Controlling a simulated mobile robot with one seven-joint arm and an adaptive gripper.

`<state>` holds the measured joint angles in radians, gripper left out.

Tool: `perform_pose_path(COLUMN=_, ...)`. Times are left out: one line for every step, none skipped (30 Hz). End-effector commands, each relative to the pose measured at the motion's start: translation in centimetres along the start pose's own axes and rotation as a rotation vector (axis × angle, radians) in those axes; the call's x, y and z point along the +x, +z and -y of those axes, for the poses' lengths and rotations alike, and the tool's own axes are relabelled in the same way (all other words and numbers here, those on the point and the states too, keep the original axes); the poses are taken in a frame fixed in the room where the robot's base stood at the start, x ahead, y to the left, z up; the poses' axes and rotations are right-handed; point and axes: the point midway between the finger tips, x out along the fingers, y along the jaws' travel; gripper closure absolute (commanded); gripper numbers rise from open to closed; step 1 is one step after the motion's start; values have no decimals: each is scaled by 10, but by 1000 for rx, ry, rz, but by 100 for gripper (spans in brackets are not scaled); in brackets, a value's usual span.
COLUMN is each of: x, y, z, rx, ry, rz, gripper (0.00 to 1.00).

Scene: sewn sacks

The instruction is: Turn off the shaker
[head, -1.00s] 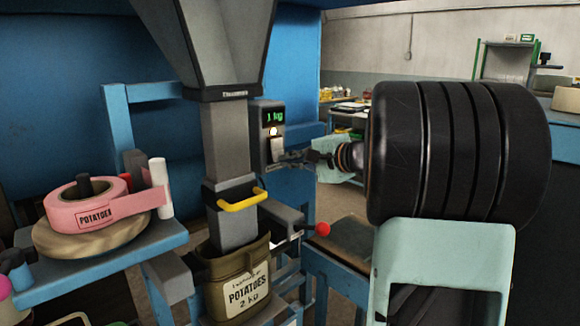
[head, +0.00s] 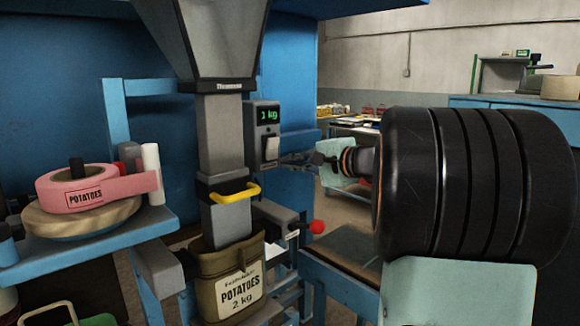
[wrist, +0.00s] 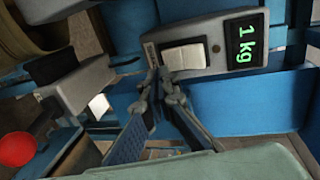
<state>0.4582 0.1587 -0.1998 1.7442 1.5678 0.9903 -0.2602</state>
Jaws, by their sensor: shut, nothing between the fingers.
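The grey control box (head: 263,115) is fixed beside the chute and has a green display (head: 268,116) reading 1 kg. Its white rocker switch (head: 271,148) also shows close up in the wrist view (wrist: 185,57). A small lamp (wrist: 215,48) between switch and display looks dark. My gripper (head: 284,162) is shut and empty just right of the box's lower part in the head view. In the wrist view my fingertips (wrist: 165,80) are by the switch's lower left corner; I cannot tell whether they touch it.
A sack labelled POTATOES 2 kg (head: 228,285) hangs around the grey chute (head: 222,135), near a yellow handle (head: 235,194). A red knob (head: 317,227) sticks out below my gripper. Pink label tape (head: 90,187) lies on the left shelf (head: 150,235).

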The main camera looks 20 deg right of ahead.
Motion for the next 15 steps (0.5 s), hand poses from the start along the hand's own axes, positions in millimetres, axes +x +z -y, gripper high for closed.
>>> perform_pose_path(x=-1, y=0, z=-2, rx=-1, ry=-1, rz=0, gripper=100)
perform_pose_path(x=-9, y=-1, z=-3, rx=0, ry=-2, rz=-4, gripper=100)
perform_pose_path(x=-21, y=-2, z=-4, rx=0, ry=-3, rz=-5, gripper=100)
perform_pose_path(x=-28, y=-1, z=-6, rx=0, ry=-2, rz=-6, gripper=100)
perform_pose_path(x=-35, y=-1, z=-8, rx=0, ry=-2, rz=-4, gripper=100)
perform_pose_path(x=-45, y=-1, z=-9, rx=0, ry=-2, rz=-5, gripper=100)
perform_pose_path(x=-51, y=-1, z=-11, rx=0, ry=-2, rz=-4, gripper=100)
perform_pose_path(x=-57, y=-1, z=-12, rx=0, ry=-2, rz=-4, gripper=100)
perform_pose_path(x=-65, y=-1, z=-14, rx=0, ry=-2, rz=-3, gripper=100)
perform_pose_path(x=-70, y=0, z=-15, rx=0, ry=-1, rz=-2, gripper=100)
perform_pose_path(x=-75, y=-1, z=-16, rx=0, ry=-1, rz=-3, gripper=100)
perform_pose_path(x=-81, y=-1, z=-17, rx=0, ry=-1, rz=-3, gripper=100)
perform_pose_path(x=-85, y=0, z=-18, rx=0, ry=-2, rz=-2, gripper=100)
perform_pose_path(x=-88, y=0, z=-18, rx=0, ry=-2, rz=-2, gripper=100)
perform_pose_path(x=-91, y=0, z=-19, rx=0, ry=-1, rz=-1, gripper=100)
